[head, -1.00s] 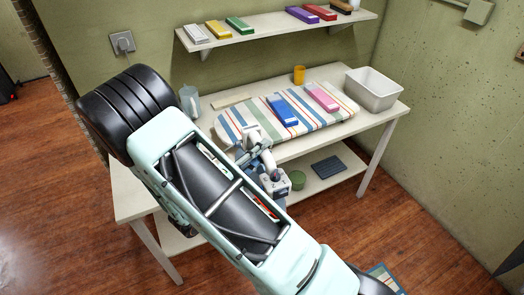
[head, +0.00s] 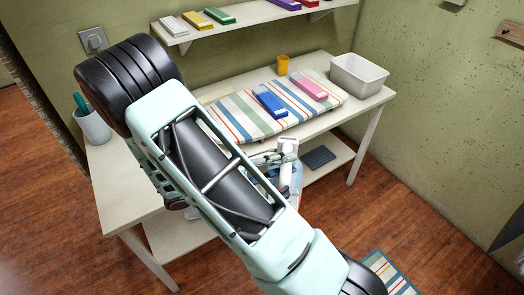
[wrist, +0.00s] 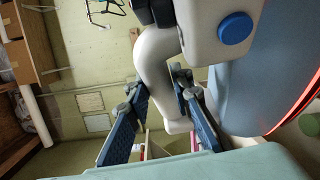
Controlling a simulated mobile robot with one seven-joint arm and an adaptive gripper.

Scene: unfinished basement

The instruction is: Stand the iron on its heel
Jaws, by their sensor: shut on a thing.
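The iron has a white handle and a blue body. In the head view the iron (head: 288,168) shows beside my arm, in front of the table edge, partly hidden by the arm. In the wrist view the iron's white handle (wrist: 155,65) passes between my fingers, with a round blue knob at the top and the blue body and a red edge at right. My gripper (wrist: 160,130) is shut on the handle; it also shows in the head view (head: 268,158). The iron appears held off the tabletop; its exact tilt is unclear.
The table (head: 215,92) carries a striped pad (head: 240,115) with a blue box (head: 270,103) and a pink box (head: 310,89). A yellow cup (head: 283,65), a white bin (head: 357,79) and a cup with teal items (head: 92,124) stand around it. A wall shelf (head: 235,22) holds several boxes.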

